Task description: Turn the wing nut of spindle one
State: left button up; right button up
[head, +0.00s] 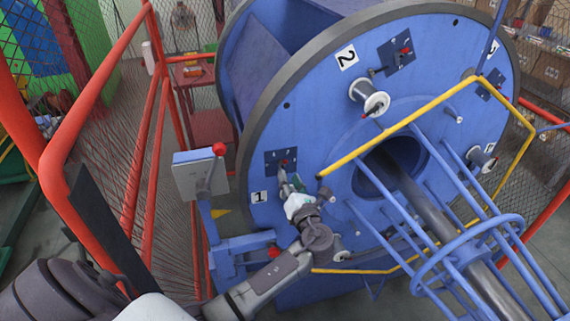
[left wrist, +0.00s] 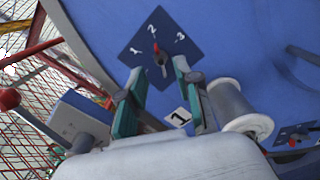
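The blue disc (head: 320,110) carries a label 1 (head: 258,197), also visible in the left wrist view (left wrist: 180,117). Near it is a dark plate (left wrist: 133,52) marked 1, 2, 3. On the plate is a small grey wing-like piece (left wrist: 162,70) with a red pointer (left wrist: 155,47) towards 2. My left gripper (head: 286,176) is in front of this plate, partly covering it. In the left wrist view its fingers (left wrist: 159,67) are apart, one on each side of the grey piece; contact cannot be told. A spool (left wrist: 232,104) is beside the right finger. My right gripper is out of view.
A grey box (head: 199,174) with a red-knobbed lever (head: 218,150) stands left of the disc. A red railing (head: 147,110) runs along the left. A yellow bar (head: 420,112) and blue rods (head: 437,187) lie right of my left gripper.

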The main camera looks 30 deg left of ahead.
aim_at(284, 168)
pick_arm(q)
jog(key=p+x, duration=0.1)
jog(key=x, duration=0.4)
jog(key=shift+w+a, duration=0.1)
grip_shut()
